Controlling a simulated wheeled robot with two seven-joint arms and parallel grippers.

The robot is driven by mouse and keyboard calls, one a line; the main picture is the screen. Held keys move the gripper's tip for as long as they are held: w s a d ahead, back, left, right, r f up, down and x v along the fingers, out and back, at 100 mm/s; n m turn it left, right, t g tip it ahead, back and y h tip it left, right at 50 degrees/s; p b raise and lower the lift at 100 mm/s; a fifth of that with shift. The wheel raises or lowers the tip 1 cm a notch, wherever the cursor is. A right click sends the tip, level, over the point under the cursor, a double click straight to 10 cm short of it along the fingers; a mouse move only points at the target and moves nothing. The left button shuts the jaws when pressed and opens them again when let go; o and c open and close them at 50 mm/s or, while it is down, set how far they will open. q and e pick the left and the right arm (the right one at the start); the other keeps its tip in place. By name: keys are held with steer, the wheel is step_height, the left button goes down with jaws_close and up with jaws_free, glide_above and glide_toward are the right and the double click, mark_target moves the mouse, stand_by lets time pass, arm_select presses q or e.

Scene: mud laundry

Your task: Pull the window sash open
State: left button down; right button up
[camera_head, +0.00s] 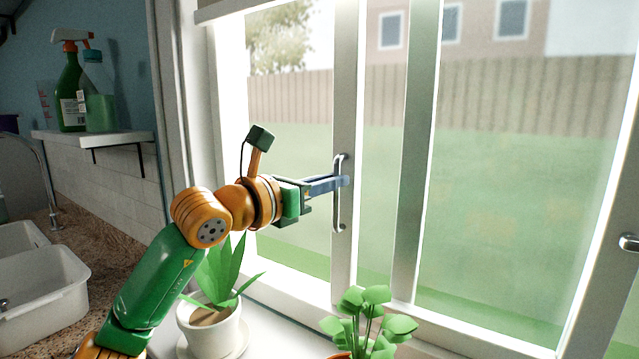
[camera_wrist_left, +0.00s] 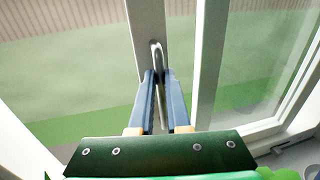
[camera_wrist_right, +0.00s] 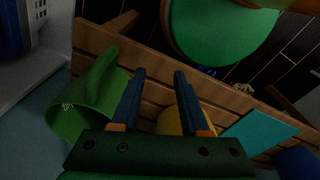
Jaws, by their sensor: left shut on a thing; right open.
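The window sash (camera_head: 345,85) is a white upright frame with glass, and a slim metal handle (camera_head: 338,212) stands vertically on its stile. My left gripper (camera_head: 345,181) reaches it from the left, its blue fingers shut on the handle at mid-height. In the left wrist view the handle (camera_wrist_left: 157,52) runs between the two fingers. A gap with clear outdoor view lies left of the stile in the head view. My right gripper (camera_wrist_right: 158,75) shows only in the right wrist view, with its fingers apart and nothing between them.
A potted plant (camera_head: 215,325) stands on the sill under my left arm, and another leafy plant (camera_head: 365,325) stands below the handle. A shelf (camera_head: 95,138) holds bottles at left.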

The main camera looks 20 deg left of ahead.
arm_select(q)
steer(key=shift+r, duration=0.1)
arm_select(e)
steer(key=shift+d, duration=0.15)
arm_select(q)
steer(key=c, duration=1.2)
jaws_free()
steer(key=shift+d, duration=0.15)
steer(key=shift+o, duration=0.2)
steer(key=shift+d, duration=0.15)
arm_select(e)
steer(key=shift+d, duration=0.25)
steer(key=shift+f, duration=0.1)
arm_select(q)
steer(key=b+v, duration=0.3)
steer(key=v, duration=0.4)
arm_select(e)
step_height(320, 180, down, 3)
steer(key=shift+f, duration=0.15)
steer(key=shift+a, duration=0.1)
